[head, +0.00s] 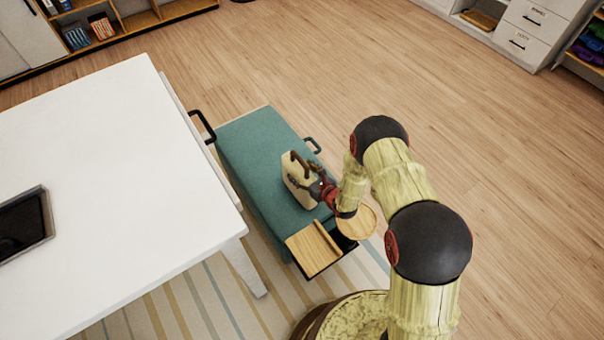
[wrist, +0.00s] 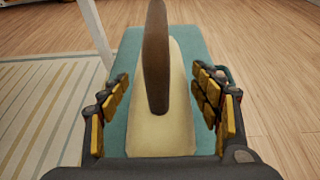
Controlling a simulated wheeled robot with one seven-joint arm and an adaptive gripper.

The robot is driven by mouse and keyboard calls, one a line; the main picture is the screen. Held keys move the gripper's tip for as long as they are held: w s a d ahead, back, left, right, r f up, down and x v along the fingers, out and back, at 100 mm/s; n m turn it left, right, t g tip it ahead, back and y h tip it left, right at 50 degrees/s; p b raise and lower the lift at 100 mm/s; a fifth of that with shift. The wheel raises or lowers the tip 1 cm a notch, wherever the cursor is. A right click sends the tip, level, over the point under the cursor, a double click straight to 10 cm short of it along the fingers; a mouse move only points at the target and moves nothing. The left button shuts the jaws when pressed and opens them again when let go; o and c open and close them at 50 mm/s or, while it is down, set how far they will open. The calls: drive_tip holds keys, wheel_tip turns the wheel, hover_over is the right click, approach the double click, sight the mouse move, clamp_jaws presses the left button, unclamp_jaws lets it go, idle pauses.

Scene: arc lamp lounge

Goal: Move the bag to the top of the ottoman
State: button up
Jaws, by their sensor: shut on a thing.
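The bag (head: 296,186) is cream with a dark brown handle. In the head view it stands upright over the teal top of the ottoman (head: 250,145). Whether its base touches the top cannot be told. My gripper (head: 319,188) is at the bag's right side, shut on the bag. In the wrist view the bag (wrist: 162,130) and its brown handle fill the middle between my fingers (wrist: 163,92), with the teal ottoman (wrist: 199,45) beneath. The contact itself is hard to see.
A wooden tray (head: 313,249) lies at the ottoman's near end, beside a round wooden piece (head: 357,223). A white table (head: 110,180) stands close on the left, with a dark screen (head: 22,222) on it. Open wooden floor (head: 480,140) lies to the right.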

drive_tip(key=shift+f, duration=0.1)
drive_tip(key=o, duration=2.1)
